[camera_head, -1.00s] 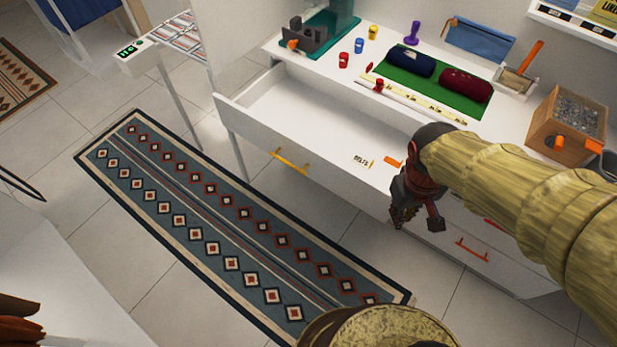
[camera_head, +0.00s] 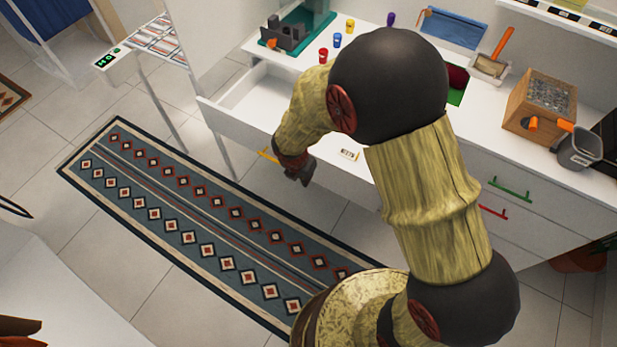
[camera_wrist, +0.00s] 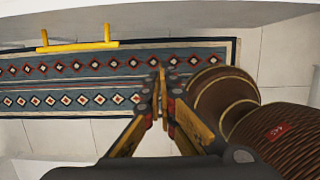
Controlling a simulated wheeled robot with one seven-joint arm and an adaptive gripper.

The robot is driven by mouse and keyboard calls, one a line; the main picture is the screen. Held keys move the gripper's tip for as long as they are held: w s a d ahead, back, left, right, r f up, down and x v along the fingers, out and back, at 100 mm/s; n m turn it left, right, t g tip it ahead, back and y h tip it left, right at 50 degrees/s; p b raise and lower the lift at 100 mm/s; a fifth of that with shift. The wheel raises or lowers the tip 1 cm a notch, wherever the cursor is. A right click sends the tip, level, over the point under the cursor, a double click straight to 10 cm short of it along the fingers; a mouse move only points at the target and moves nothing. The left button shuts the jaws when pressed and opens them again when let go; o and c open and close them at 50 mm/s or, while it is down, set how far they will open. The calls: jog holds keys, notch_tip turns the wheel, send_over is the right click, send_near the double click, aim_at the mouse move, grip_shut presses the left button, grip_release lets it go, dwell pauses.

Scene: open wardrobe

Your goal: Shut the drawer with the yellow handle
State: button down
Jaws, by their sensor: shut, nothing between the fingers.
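The drawer (camera_head: 222,120) with the yellow handle stands pulled out of the white desk, and part of its empty inside shows. Its yellow handle (camera_head: 266,156) is partly hidden behind my arm in the head view. In the wrist view the whole yellow handle (camera_wrist: 78,46) shows at upper left, on the white drawer front (camera_wrist: 150,20). My gripper (camera_head: 303,176) is in front of the drawer, to the right of the handle and apart from it. In the wrist view the fingertips (camera_wrist: 161,88) are together and hold nothing.
The desk top holds a teal tray (camera_head: 300,40), several small coloured pots, a wooden box (camera_head: 540,105) and a grey cup (camera_head: 578,148). Other drawers with green (camera_head: 510,190) and red (camera_head: 493,212) handles are shut at right. A patterned rug (camera_head: 190,215) lies on open floor.

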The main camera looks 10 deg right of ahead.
jog(key=b, duration=0.4)
send_near(315, 178)
jog(key=s+a+f, duration=0.2)
jog(key=s+f, duration=0.1)
jog(key=s, duration=0.2)
jog(key=shift+w+d+b, duration=0.4)
jog(key=shift+w+d, duration=1.05)
jog(key=shift+w, duration=0.2)
